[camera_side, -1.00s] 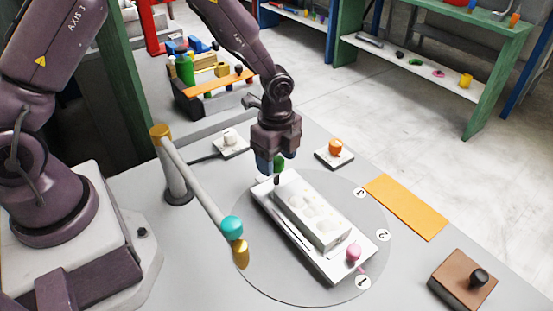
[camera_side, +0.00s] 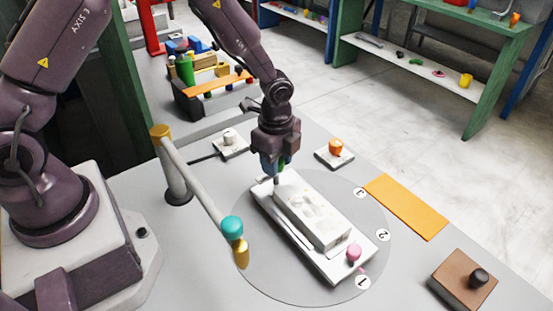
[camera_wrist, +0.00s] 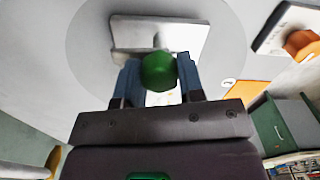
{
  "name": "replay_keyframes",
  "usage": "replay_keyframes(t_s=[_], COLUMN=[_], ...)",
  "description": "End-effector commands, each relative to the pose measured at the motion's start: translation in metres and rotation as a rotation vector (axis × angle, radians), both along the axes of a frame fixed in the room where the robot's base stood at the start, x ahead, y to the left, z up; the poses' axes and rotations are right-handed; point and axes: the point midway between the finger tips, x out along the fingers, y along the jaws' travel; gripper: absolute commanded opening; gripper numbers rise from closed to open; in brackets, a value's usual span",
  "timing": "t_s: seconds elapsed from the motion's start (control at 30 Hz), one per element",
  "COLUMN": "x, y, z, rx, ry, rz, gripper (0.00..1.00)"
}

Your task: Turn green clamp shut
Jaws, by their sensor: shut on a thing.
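The green clamp (camera_wrist: 158,71) is a round green knob between my gripper's two blue fingers in the wrist view. My gripper (camera_wrist: 157,66) is shut on it. In the side view my gripper (camera_side: 275,167) points down at the far left end of the white press (camera_side: 320,239). There only a sliver of the green clamp (camera_side: 283,163) shows behind the fingers; the rest is hidden. The press has a pale block on its base plate and a pink knob (camera_side: 353,252) at its near right end. How far the clamp is turned cannot be told.
The press lies on a grey round turntable (camera_side: 262,280) with numbered marks. A post with a swing arm (camera_side: 202,190) ends in teal and gold parts left of the press. An orange knob (camera_side: 335,146), an orange strip (camera_side: 407,207) and a brown block (camera_side: 461,282) stand around it.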

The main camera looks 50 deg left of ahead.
Motion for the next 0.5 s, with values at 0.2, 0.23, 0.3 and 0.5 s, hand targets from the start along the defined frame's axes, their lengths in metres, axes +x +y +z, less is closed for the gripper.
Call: replay_keyframes(t_s=[0.2,0.23,0.3,0.5], x=[0.0003,0.0003,0.0003,0.0004], y=[-0.0004,-0.0003,-0.0001,-0.0001], z=[0.0006,0.0006,0.0006,0.0007], rx=[0.0,0.0,0.0,0.0], ry=[-0.001,-0.001,-0.001,-0.001], rz=[0.129,0.153,0.215,0.404], gripper=[0.12,0.12,0.12,0.12])
